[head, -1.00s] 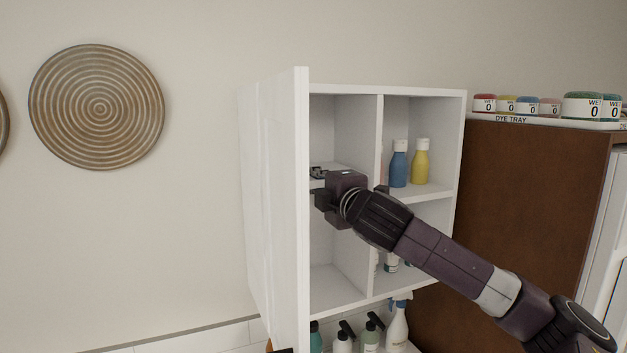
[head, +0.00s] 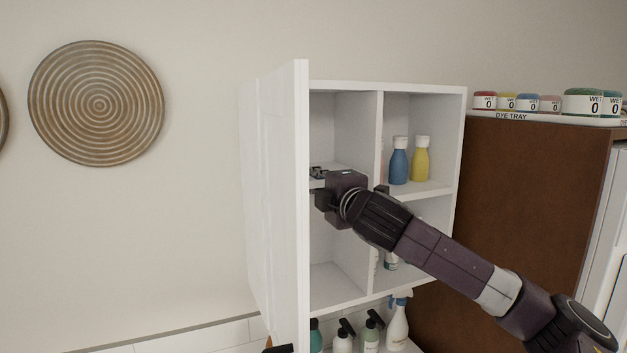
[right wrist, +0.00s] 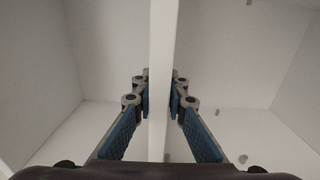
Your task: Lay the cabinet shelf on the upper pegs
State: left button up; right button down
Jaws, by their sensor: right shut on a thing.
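The white cabinet (head: 290,200) hangs on the wall with its left door open toward me. My right gripper (head: 319,182) reaches into its left compartment at mid height. In the right wrist view the gripper (right wrist: 160,95) is shut on the white cabinet shelf (right wrist: 162,45), seen edge-on between the blue finger pads. The shelf also shows in the head view (head: 317,184), mostly hidden by the gripper and door. Small round marks, perhaps pegs (right wrist: 243,158), show on the inner wall in the right wrist view. I cannot tell whether the shelf touches any peg.
A divider (head: 378,130) separates the right compartment, where a blue bottle (head: 399,165) and a yellow bottle (head: 421,162) stand close to my arm. Pump and spray bottles (head: 369,335) stand below the cabinet. A dye tray (head: 545,118) sits on the brown cabinet at right.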

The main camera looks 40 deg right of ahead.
jog(key=shift+f+b, duration=0.25)
jog(key=shift+b, duration=0.05)
